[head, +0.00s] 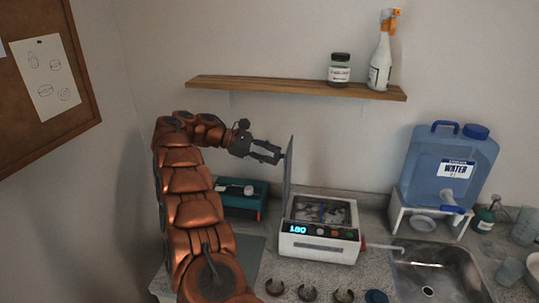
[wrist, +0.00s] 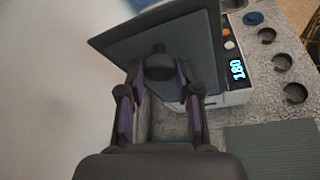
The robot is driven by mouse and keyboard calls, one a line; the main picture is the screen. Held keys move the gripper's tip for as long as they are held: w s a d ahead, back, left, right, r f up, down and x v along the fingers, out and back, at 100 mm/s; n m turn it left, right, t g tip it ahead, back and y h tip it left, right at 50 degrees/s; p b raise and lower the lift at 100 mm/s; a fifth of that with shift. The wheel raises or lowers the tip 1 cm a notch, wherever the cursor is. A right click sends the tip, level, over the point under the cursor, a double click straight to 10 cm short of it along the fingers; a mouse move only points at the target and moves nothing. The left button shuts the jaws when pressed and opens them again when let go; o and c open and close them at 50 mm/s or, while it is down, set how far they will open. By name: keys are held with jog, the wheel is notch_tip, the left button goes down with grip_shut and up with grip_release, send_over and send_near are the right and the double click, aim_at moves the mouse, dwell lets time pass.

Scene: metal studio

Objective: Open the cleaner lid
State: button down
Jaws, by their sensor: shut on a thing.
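The cleaner (head: 318,248) is a white box with a lit "180" display, standing on the counter. Its grey lid (head: 289,175) stands about upright at the box's left side, so the inside with its contents shows from above. My gripper (head: 279,154) is at the left face of the lid, near its upper part. In the wrist view, the lid (wrist: 190,45) fills the top, and my gripper's fingers (wrist: 160,88) are closed around the dark knob (wrist: 158,62) on it. The exact contact at the fingertips is partly hidden. The cleaner's display also shows in the wrist view (wrist: 237,69).
A teal box (head: 240,205) stands left of the cleaner behind a grey mat (head: 246,255). Several round holders (head: 308,292) line the front. A sink (head: 435,275) and a blue water container (head: 450,165) are at right. A wooden shelf (head: 290,86) hangs above.

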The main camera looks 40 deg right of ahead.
jog(key=shift+f, duration=0.1)
jog(key=c, duration=0.8)
grip_release()
jog(key=shift+s, duration=0.1)
